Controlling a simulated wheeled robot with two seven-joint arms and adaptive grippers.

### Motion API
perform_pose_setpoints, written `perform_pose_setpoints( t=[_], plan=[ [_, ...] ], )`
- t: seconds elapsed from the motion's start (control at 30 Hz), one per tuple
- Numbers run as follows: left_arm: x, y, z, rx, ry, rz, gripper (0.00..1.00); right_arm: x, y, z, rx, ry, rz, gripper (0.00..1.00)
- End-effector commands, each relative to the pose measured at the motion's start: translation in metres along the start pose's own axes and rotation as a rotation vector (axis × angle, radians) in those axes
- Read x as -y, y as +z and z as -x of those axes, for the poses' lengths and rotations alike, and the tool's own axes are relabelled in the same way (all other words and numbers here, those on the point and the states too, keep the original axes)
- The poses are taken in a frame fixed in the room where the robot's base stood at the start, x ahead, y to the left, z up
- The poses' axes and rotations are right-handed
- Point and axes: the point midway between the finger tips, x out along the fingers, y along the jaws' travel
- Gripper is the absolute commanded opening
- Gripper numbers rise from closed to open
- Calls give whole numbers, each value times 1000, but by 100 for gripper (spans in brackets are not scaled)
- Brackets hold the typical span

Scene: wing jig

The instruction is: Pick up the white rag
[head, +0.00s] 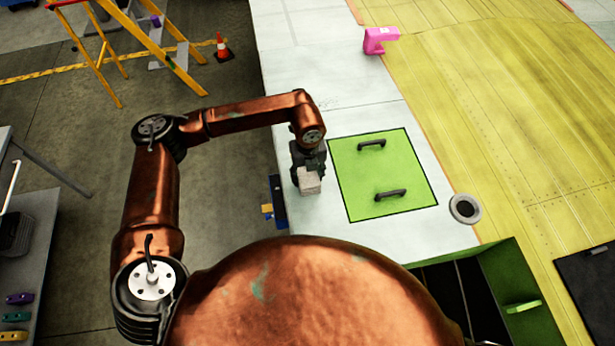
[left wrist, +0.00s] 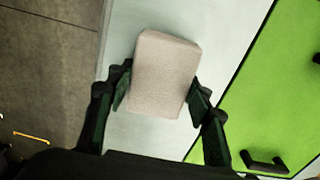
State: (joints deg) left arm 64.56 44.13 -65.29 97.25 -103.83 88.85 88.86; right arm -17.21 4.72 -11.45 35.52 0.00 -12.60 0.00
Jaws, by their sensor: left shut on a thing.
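The white rag (head: 309,182) is a small pale, folded block in the head view, at the left edge of the white wing surface. It also shows in the left wrist view (left wrist: 163,75), upper middle, between the two fingers. My left gripper (head: 308,172) is over it, pointing down, and is shut on it, with one finger on each side in the left wrist view (left wrist: 160,92). I cannot tell whether the rag touches the surface. My right gripper is in neither view.
A green panel (head: 372,173) with two black handles lies right of the rag. A round grey ring (head: 465,208) and an open green hatch (head: 518,290) are further right. A pink tool (head: 379,40) sits at the back. The wing's left edge (head: 270,130) drops to the floor.

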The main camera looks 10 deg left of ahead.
Motion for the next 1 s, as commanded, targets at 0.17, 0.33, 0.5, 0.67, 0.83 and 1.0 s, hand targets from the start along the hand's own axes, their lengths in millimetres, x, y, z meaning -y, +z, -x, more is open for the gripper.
perform_pose_setpoints(
  t=[0.17,0.33,0.5,0.67,0.83,1.0],
  plan=[
    [1,1,12,2,-3,0,23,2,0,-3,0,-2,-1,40],
    [-1,-5,36,4,-3,-4,23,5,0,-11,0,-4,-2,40],
    [-11,-34,71,6,-3,-6,23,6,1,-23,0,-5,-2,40],
    [-22,-71,97,3,-1,-8,23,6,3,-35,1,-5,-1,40],
    [-32,-105,114,2,-1,-5,23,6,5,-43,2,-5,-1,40],
    [-39,-125,124,2,-1,-3,23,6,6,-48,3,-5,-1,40]
  ],
)
